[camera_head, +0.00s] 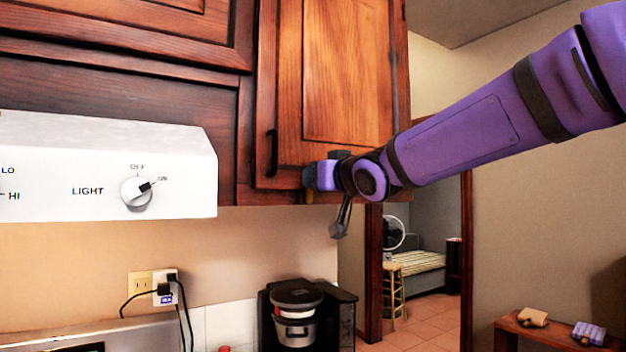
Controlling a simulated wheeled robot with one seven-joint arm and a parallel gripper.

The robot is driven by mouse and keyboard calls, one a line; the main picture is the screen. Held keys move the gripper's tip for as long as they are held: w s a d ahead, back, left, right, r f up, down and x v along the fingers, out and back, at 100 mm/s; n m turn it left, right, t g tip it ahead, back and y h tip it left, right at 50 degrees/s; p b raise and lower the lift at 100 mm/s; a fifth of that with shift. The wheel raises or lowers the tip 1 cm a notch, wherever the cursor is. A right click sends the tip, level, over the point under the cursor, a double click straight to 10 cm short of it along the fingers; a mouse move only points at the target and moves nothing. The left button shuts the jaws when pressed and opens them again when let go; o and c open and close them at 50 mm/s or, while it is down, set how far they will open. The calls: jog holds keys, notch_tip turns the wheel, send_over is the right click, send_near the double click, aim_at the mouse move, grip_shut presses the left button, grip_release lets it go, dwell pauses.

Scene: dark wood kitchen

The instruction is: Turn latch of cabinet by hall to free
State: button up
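The cabinet by the hall (347,70) is a reddish-brown wall cabinet with its door shut, left of a doorway. A dark vertical handle (272,153) is on the door's left side. My gripper (322,180), at the end of my purple arm, is at the door's lower edge, right of the handle. A dark finger-like part (341,218) hangs below the wrist. A small brownish piece (308,196) shows beside the gripper at the door's bottom; I cannot tell whether it is the latch. My gripper hides part of that edge, and its opening does not show clearly.
A white range hood (105,160) with a light knob stands out at left. A coffee maker (300,315) is on the counter below. A doorway leads to a room with a bed (415,262) and a stool (394,290). A wooden table (545,335) is at lower right.

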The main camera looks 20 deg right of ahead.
jog(key=shift+w+a, duration=0.15)
jog(key=shift+w, duration=0.6)
jog(key=shift+w+a, duration=0.15)
jog(key=shift+w, duration=0.6)
grip_shut()
